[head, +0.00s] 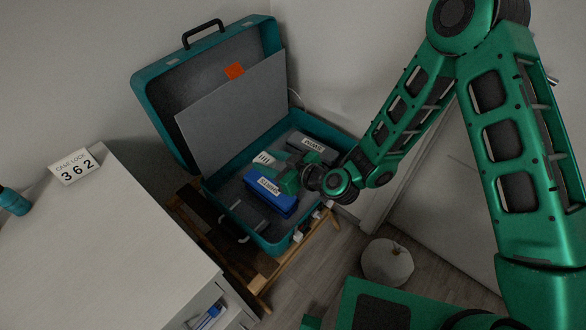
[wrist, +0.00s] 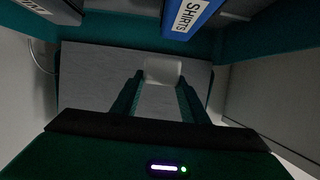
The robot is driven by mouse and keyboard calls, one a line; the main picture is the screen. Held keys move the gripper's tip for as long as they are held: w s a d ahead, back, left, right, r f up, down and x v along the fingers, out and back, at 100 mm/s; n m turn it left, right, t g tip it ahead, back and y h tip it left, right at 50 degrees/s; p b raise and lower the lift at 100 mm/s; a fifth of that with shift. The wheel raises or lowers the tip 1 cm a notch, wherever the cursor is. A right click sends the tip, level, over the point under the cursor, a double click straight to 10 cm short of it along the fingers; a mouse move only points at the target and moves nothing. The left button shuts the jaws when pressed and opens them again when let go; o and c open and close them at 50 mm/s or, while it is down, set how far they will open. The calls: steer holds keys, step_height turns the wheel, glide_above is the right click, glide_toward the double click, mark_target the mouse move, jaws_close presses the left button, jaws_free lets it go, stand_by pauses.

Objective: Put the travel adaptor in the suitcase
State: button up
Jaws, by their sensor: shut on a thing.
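The teal suitcase (head: 222,182) lies open on a wooden rack, its lid raised at the back with a grey panel inside. My gripper (head: 275,166) is inside the suitcase's outline, over the bottom half. It is shut on a small white block, the travel adaptor (head: 263,159). In the wrist view the adaptor (wrist: 162,71) sits between the fingertips of my gripper (wrist: 161,88), with the grey panel (wrist: 85,75) behind it. I cannot tell whether the adaptor touches the suitcase floor.
A blue case labelled SHIRTS (head: 270,194) lies close beside my gripper; it also shows in the wrist view (wrist: 188,17). A dark grey labelled case (head: 318,148) lies behind. A white cabinet (head: 100,240) with a CASE LOCK 362 sign (head: 74,165) stands left. A pale round object (head: 387,263) is on the floor.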

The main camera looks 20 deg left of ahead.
steer(key=shift+w+d+f, duration=0.85)
steer(key=shift+w+f, duration=0.4)
steer(key=shift+f, duration=0.3)
steer(key=shift+w+d+f, duration=0.85)
steer(key=shift+w+f, duration=0.45)
steer(key=shift+f, duration=0.25)
steer(key=shift+w+d+f, duration=0.85)
steer(key=shift+w+f, duration=0.4)
steer(key=shift+f, duration=0.3)
